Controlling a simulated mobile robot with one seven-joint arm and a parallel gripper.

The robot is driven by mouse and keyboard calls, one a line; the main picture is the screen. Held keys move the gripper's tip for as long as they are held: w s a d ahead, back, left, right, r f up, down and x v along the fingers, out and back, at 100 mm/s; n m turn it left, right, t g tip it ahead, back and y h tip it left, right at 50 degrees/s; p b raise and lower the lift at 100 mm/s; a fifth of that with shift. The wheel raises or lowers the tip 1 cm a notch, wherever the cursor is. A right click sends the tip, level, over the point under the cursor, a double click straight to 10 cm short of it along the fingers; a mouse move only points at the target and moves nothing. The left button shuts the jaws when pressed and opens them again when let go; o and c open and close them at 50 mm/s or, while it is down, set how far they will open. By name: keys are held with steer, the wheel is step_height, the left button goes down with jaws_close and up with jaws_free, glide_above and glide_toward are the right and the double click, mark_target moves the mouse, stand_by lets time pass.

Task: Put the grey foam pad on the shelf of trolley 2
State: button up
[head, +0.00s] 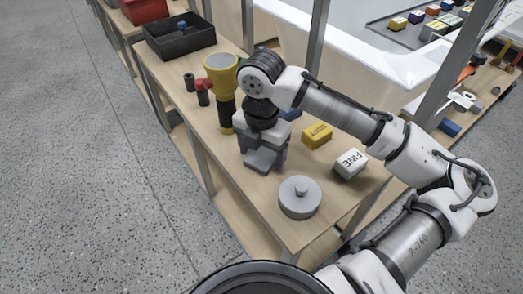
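A grey pad-like block (261,160), which looks like the grey foam pad, is at my gripper, above or on the wooden top (230,185). My gripper (262,154) points down over the middle of this top. Its fingers show at both sides of the grey block. I cannot tell whether they press on it, or whether the block rests on the wood. My gripper's body hides part of the block. I see no label that marks trolley 2.
Near my gripper stand a yellow and black torch-like tool (221,75), a yellow block (317,135), a white block marked FINE (351,163) and a round grey lidded piece (300,197). A black bin (180,37) is farther back. Grey floor (80,180) is clear at left.

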mark_target(261, 158)
steer(key=shift+r, duration=0.15)
step_height(261, 158, up, 12)
steer(key=p, duration=0.2)
steer(key=shift+s, duration=0.1)
stand_by(0.7)
